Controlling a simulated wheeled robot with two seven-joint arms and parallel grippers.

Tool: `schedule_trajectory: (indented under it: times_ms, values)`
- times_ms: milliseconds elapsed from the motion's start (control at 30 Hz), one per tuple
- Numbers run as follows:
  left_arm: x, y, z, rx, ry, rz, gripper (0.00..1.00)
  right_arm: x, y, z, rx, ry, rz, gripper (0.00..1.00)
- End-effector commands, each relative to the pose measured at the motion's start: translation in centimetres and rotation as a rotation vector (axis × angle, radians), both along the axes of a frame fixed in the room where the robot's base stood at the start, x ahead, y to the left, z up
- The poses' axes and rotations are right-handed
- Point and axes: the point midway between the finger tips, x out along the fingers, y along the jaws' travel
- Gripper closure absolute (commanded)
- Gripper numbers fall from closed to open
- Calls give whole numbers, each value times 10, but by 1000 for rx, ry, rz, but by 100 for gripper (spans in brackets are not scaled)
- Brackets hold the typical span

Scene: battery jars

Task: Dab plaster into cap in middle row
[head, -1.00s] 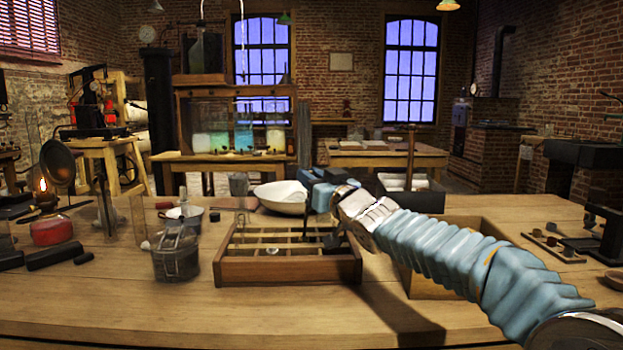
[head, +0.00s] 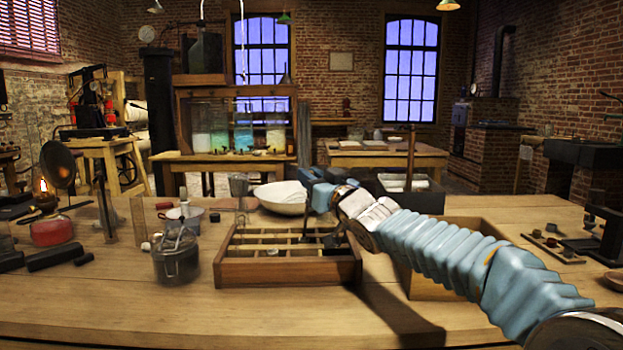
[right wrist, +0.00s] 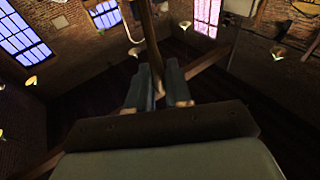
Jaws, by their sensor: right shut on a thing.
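My right gripper (head: 318,190) is over the back right of a divided wooden tray (head: 290,272), beside a white bowl (head: 283,196). In the right wrist view its two fingers (right wrist: 160,92) are shut on a slim wooden handle (right wrist: 148,40). In the head view a thin dark piece runs down from the gripper toward the tray; I cannot tell whether its tip touches anything. A small pale piece (head: 272,252) sits in the tray's front part. Which compartments hold caps is too small to tell. The bowl's contents are unclear. My left gripper is not in view.
A glass jar (head: 176,258) stands left of the tray. An open wooden box (head: 425,286) stands to the right, partly behind my arm. A black box (head: 425,200) with an upright handle is behind it. The front table edge is clear.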

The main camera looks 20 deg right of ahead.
Motion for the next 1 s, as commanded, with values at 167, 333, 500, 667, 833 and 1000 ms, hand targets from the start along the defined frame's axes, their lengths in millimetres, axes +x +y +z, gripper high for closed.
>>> schedule_trajectory:
  times_ms: [167,333,500,667,833,1000]
  values:
    - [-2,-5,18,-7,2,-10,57,0,-1,18,0,-1,-1,100]
    - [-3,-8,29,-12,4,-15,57,0,0,29,0,-1,0,100]
    - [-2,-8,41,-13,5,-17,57,0,0,41,0,-1,0,100]
    - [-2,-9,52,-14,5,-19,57,0,0,52,0,-1,0,100]
    - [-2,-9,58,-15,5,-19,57,0,0,63,0,-2,0,100]
    - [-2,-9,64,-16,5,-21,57,0,0,73,0,-1,-1,100]
